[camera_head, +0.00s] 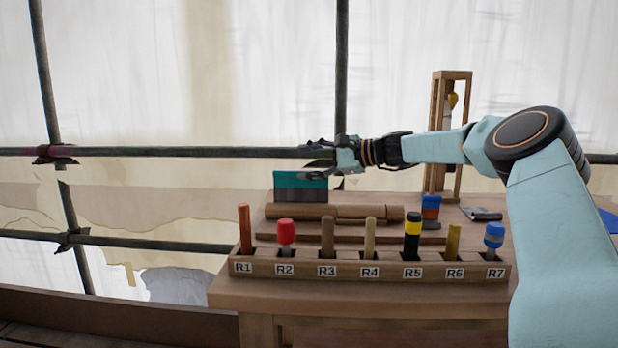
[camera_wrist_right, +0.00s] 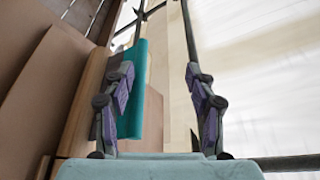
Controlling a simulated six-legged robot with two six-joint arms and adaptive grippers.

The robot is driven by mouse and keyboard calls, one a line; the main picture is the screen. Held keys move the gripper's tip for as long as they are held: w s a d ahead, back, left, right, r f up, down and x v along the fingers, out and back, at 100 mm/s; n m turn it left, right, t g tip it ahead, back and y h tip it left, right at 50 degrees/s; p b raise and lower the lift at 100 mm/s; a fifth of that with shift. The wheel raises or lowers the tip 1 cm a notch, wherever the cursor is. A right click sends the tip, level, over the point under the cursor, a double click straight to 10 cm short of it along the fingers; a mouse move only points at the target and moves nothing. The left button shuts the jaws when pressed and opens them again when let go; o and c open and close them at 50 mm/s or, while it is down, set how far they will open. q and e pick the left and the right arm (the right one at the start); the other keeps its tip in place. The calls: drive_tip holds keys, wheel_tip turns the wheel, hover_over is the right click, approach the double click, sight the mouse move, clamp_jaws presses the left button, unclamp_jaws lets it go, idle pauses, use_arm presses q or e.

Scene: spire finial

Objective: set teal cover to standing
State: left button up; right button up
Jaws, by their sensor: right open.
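The teal cover (camera_head: 300,181) is at the back left of the bench, behind a brown roll; its face shows teal above and dark grey below, and it looks upright. My right gripper (camera_head: 320,164) is just above and beside its upper right corner, pointing left. In the right wrist view the teal cover (camera_wrist_right: 136,92) shows beside and partly behind the left-hand finger. The right gripper (camera_wrist_right: 160,72) is open, with nothing clasped between its fingers. Whether a finger touches the cover I cannot tell. My left gripper is not in view.
A wooden rack (camera_head: 370,266) labelled R1 to R7 holds several upright tools along the front. The brown roll (camera_head: 300,212) lies behind it. A tall wooden frame (camera_head: 434,180) stands at the back right. A scaffold rail (camera_head: 180,152) runs behind the bench.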

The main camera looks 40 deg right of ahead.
drive_tip(key=shift+r, duration=2.75)
